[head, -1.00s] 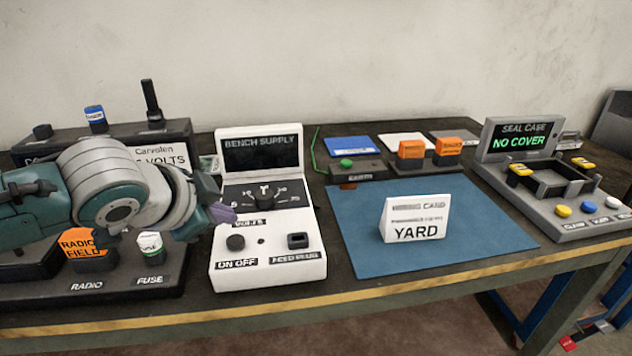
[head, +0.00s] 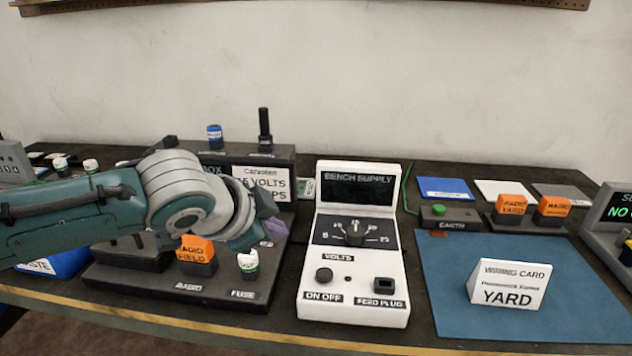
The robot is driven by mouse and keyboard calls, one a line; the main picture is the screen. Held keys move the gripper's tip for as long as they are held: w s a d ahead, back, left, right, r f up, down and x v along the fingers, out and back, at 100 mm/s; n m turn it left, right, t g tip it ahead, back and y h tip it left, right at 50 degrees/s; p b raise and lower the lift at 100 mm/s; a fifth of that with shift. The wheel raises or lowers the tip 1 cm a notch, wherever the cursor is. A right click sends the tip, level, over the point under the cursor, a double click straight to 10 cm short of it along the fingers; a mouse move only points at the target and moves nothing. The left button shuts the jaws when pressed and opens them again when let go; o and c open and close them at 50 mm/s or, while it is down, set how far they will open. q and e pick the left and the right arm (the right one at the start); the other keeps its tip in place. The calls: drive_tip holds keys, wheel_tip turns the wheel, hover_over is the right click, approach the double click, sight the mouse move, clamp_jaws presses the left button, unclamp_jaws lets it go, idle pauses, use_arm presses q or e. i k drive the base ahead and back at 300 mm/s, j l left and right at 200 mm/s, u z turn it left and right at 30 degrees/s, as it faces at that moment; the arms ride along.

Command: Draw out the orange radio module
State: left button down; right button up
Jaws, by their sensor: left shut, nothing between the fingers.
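The orange radio module (head: 196,249), lettered RADIO FIELD in part, sits in a dark socket above the RADIO label on the black box (head: 215,290) at the left. My left arm crosses in front of the box, and its gripper (head: 272,222) is shut and empty, above and right of the module and apart from it. Its fingertips are near the white fuse (head: 248,262), a little above it. Two other orange modules, one marked YARD (head: 512,204) and another (head: 553,206), stand at the back right. My right gripper is out of view.
A white bench supply (head: 352,290) stands right of the black box. A blue mat (head: 440,310) holds a wiring card (head: 508,284) reading YARD. A black post (head: 265,128) and a blue-capped part (head: 215,135) rise behind my arm. The mat is otherwise mostly clear.

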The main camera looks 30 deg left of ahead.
sight(192, 248)
drive_tip(key=u, duration=1.55)
